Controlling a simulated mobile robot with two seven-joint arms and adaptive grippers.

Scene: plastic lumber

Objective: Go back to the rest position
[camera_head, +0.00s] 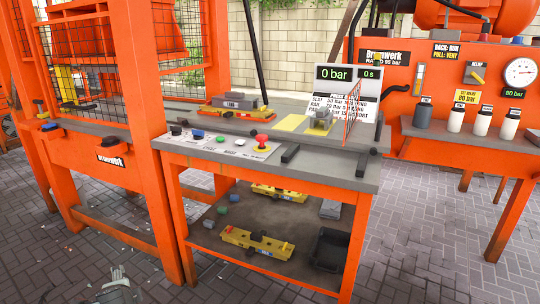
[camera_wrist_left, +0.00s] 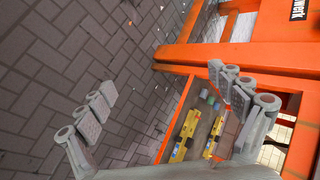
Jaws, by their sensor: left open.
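My right gripper is in neither view.
The orange bench has a grey top (camera_head: 330,172) with buttons and a red emergency knob (camera_head: 262,139). Its lower shelf (camera_head: 285,215) holds yellow tools and a black bin (camera_head: 330,249). An orange caged frame (camera_head: 150,120) stands left. Paving (camera_head: 420,240) is clear at right.

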